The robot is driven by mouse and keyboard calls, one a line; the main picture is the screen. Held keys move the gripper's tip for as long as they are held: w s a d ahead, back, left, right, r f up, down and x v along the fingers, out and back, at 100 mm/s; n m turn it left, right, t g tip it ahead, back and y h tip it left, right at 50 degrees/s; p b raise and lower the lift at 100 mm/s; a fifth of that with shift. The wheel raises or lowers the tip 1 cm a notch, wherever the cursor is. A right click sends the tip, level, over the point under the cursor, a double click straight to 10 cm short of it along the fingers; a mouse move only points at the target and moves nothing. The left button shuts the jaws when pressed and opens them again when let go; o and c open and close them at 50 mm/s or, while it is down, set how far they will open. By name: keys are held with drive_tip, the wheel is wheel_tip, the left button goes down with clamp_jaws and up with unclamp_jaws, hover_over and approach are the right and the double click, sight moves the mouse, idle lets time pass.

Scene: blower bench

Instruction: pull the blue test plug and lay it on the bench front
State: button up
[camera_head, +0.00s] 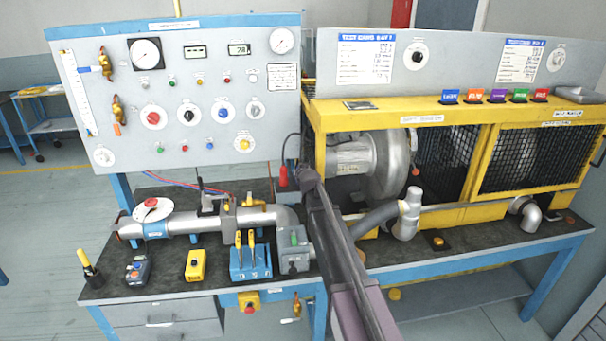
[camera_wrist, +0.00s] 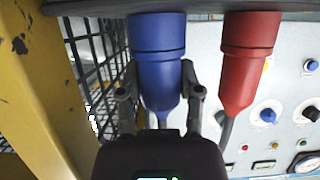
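The blue test plug (camera_wrist: 158,42) fills the upper middle of the wrist view, with its thick end at a dark edge and its taper toward my gripper. My gripper (camera_wrist: 159,72) has one finger on each side of the plug, its fingertips at or very near the plug's sides. Whether they press on it I cannot tell. In the head view my gripper (camera_head: 306,178) is at the back of the bench (camera_head: 180,271), right of the red plug (camera_head: 283,179), and the blue plug is hidden there.
The red plug also stands close beside the blue one in the wrist view (camera_wrist: 249,62). A yellow frame with black mesh (camera_wrist: 48,100) is on the other side. On the bench are a pipe (camera_head: 190,221), a blue tool holder (camera_head: 250,263) and a yellow box (camera_head: 195,266).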

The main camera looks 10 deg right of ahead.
sight(301, 161)
clamp_jaws()
drive_tip(key=shift+r+p, duration=0.8)
idle(0.9)
drive_tip(key=shift+r+p, duration=1.75)
drive_tip(key=shift+f+b, duration=0.3)
